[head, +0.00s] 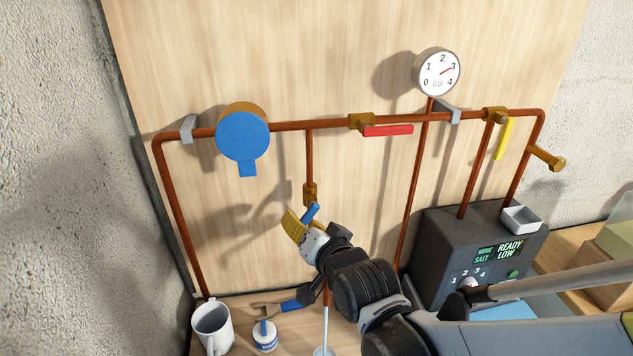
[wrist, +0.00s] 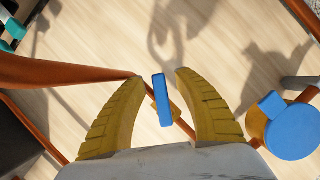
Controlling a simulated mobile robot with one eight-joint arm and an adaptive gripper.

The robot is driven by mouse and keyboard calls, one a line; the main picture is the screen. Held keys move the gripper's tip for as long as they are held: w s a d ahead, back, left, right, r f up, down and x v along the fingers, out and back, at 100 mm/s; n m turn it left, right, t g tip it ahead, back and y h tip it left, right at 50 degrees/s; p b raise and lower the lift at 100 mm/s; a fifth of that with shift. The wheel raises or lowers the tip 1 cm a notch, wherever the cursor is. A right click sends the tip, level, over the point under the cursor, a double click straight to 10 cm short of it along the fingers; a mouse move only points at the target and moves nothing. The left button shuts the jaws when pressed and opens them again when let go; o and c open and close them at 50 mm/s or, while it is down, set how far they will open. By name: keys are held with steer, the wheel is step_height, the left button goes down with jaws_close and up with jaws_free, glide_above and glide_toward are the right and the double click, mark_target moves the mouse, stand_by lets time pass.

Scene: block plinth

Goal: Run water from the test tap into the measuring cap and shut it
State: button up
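The test tap (head: 310,192) is a brass valve at the foot of a short copper drop pipe, with a blue lever (head: 311,212). My gripper (head: 303,219) is at this lever in the head view. In the wrist view my gripper (wrist: 159,77) has its yellow fingers apart, with the blue lever (wrist: 162,100) between them and gaps showing on both sides. A small white bottle with a blue top (head: 264,337) stands on the bench. I cannot tell whether it bears the measuring cap. My arm hides part of the bench under the tap.
A white mug (head: 212,327) and a blue-handled wrench (head: 278,308) are on the bench. A red lever (head: 388,130), a yellow lever (head: 504,139), a pressure gauge (head: 437,72) and a large blue round cover (head: 242,137) sit along the pipe. A dark control box (head: 440,260) stands at right.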

jaws_close()
steer(key=shift+w+d+f+n+h, duration=0.15)
steer(key=shift+d+n+h, duration=0.15)
steer(key=shift+n+h, duration=0.25)
steer(key=shift+d+f+n+h, duration=0.15)
steer(key=shift+d+n+h, duration=0.15)
steer(key=shift+n, duration=0.35)
steer(key=shift+w+d+f+n+h, duration=0.15)
steer(key=shift+d+n+h, duration=0.55)
steer(key=shift+n, duration=0.4)
steer(key=shift+a+h, duration=0.1)
steer(key=shift+h, duration=0.15)
jaws_free()
